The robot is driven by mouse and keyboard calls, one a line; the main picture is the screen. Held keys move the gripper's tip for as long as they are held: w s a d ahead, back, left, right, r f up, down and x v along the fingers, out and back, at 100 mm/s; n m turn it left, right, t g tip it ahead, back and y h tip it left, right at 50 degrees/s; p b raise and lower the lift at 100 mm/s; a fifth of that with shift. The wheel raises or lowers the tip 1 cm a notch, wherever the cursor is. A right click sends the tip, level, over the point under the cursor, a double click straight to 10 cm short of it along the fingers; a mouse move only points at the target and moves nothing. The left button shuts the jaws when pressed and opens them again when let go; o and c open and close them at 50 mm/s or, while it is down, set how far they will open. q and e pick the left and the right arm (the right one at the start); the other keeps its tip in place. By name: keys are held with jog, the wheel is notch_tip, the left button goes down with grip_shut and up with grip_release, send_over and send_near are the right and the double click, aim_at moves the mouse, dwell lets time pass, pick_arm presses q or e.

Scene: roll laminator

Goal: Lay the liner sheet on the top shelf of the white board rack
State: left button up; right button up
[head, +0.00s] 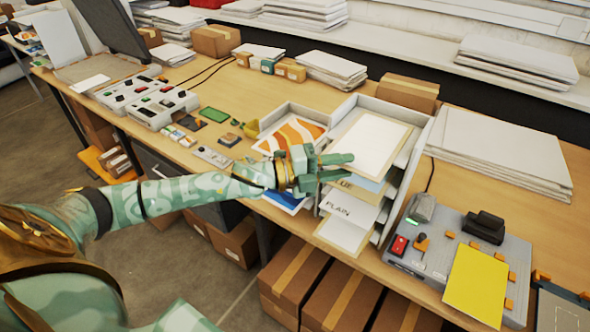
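The white board rack (402,190) stands on the table right of centre, with shelves holding sheets, one labelled PLAIN. A pale cream sheet with a tan edge, which looks like the liner sheet (372,143), lies flat at the top of the rack. My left gripper (346,167) is at the rack's left front side, by the lower left edge of that sheet. Its two fingers point right and are apart, with nothing seen between them. Whether a fingertip touches the sheet cannot be told. My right gripper is not in view.
A grey laminator-like device (455,250) with a yellow sheet (477,286) stands right of the rack. A tray with an orange-striped sheet (292,134) is left of it. A white sheet stack (500,150) lies behind right. Cardboard boxes (325,290) stand below the table.

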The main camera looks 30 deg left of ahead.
pick_arm(q)
jog(key=b+v, duration=0.2)
jog(key=v, duration=1.4)
